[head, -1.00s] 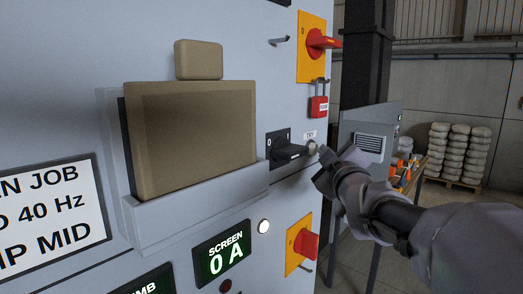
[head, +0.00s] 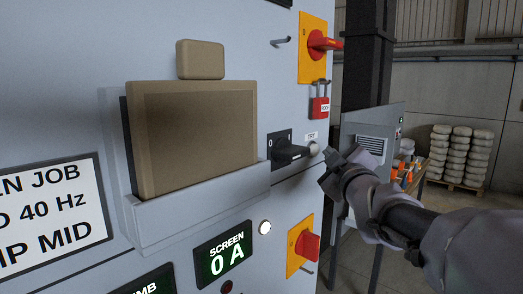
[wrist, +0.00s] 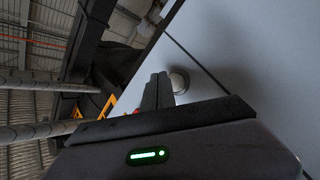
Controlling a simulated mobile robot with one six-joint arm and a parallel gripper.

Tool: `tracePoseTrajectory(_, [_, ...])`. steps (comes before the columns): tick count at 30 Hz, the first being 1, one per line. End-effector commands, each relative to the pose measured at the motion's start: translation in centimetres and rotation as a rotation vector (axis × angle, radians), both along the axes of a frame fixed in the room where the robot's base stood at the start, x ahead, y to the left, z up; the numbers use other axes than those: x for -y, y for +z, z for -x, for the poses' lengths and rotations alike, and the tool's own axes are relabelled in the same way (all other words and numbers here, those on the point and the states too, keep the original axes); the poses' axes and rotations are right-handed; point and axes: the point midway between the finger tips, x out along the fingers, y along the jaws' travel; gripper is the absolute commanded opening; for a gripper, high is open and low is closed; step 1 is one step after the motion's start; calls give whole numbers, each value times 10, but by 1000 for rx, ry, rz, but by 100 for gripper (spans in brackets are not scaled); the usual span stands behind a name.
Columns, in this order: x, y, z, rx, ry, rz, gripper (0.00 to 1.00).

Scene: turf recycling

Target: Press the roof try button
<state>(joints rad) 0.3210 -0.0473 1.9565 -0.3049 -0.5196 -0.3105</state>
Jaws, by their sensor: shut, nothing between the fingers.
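The try button (head: 314,149) is a small round pale button below a white TRY label (head: 311,135) on the grey panel. It sits at the right end of a black rotary handle (head: 289,152) and below a red padlock (head: 319,107) tagged ROOF. My gripper (head: 331,163) is shut and empty, just right of and slightly below the button in the head view. In the wrist view the shut fingers (wrist: 158,92) point at the panel, beside the round button (wrist: 180,80), whose left side is close to them. I cannot tell whether they touch it.
A red rotary switch on a yellow plate (head: 310,60) is above, and another (head: 299,246) is below. A tan box (head: 195,138) sits in a grey holder at left. A SCREEN display (head: 226,249) reads 0 A. Stacked white bags (head: 463,157) stand far behind.

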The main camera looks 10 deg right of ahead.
Motion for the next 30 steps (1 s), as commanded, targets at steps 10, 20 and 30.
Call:
tracePoseTrajectory(10, [21, 2, 26, 0, -3, 2, 0])
tracePoseTrajectory(20, [37, 0, 47, -1, 1, 0, 0])
tracePoseTrajectory(30, [37, 0, 47, -1, 1, 0, 0])
